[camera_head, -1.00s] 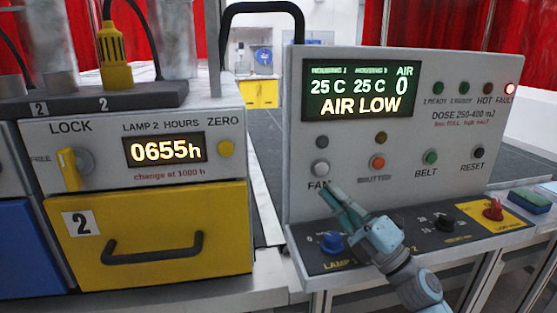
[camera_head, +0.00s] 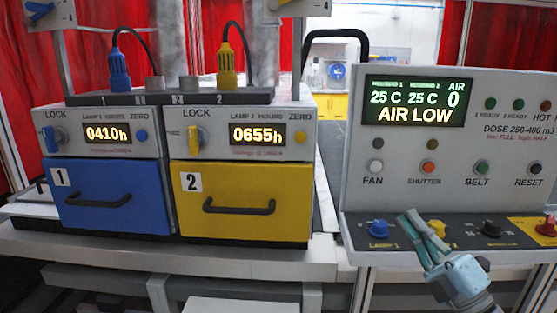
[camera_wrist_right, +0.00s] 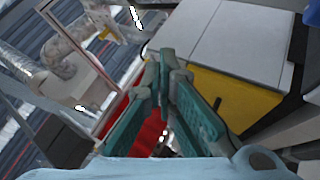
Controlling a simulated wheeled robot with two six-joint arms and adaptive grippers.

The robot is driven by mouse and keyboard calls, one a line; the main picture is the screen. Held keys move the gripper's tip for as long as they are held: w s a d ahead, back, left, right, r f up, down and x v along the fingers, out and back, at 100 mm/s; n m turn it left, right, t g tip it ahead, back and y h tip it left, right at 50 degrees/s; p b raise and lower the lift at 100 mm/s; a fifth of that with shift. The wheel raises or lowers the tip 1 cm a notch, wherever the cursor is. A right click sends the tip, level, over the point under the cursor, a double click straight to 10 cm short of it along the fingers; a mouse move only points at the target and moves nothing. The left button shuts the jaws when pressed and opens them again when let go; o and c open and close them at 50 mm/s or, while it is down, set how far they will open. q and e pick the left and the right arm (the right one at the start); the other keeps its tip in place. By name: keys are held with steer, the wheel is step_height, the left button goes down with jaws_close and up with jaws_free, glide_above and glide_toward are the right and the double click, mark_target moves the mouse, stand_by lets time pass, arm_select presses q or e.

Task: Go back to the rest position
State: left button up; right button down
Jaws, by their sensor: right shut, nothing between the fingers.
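My right gripper (camera_head: 422,228) is in front of the lower part of the grey control panel (camera_head: 450,205). It is shut and empty, its teal fingers pointing up and to the left near the lamp knobs. In the right wrist view the closed fingers (camera_wrist_right: 165,95) show in the middle, with a white and yellow housing behind them. The panel display (camera_head: 415,101) reads AIR LOW, with 25 C twice and air 0. My left gripper is not in view.
A blue drawer unit (camera_head: 115,205) marked 1 and a yellow drawer unit (camera_head: 240,222) marked 2 stand at the left, both drawers shut. A black hoop handle (camera_head: 336,34) rises between them and the panel. A red knob (camera_head: 546,226) sits at the panel's right.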

steer(key=s+d+f+m+g+h, duration=0.3)
steer(key=f+m+h, duration=0.5)
steer(key=f+m, duration=0.25)
steer(key=s+d+f+m+g+h, duration=0.25)
steer(key=f+m+h, duration=0.55)
steer(key=f, duration=0.4)
steer(key=s+a+f+m+g+y, duration=0.25)
steer(key=s+f+g, duration=0.35)
steer(key=s+f, duration=0.45)
steer(key=s+a+f+m+g+y, duration=0.1)
steer(key=s+a+f+m+g, duration=0.45)
steer(key=s, duration=0.85)
steer(key=d+f+n+g, duration=0.1)
steer(key=d+f, duration=0.1)
steer(key=f, duration=0.7)
steer(key=d+f+n+g, duration=0.1)
steer(key=d+f, duration=0.1)
steer(key=f, duration=0.8)
steer(key=s+f+g+p, duration=0.1)
steer(key=s+f, duration=1.2)
steer(key=s, duration=0.2)
steer(key=shift+d, duration=0.2)
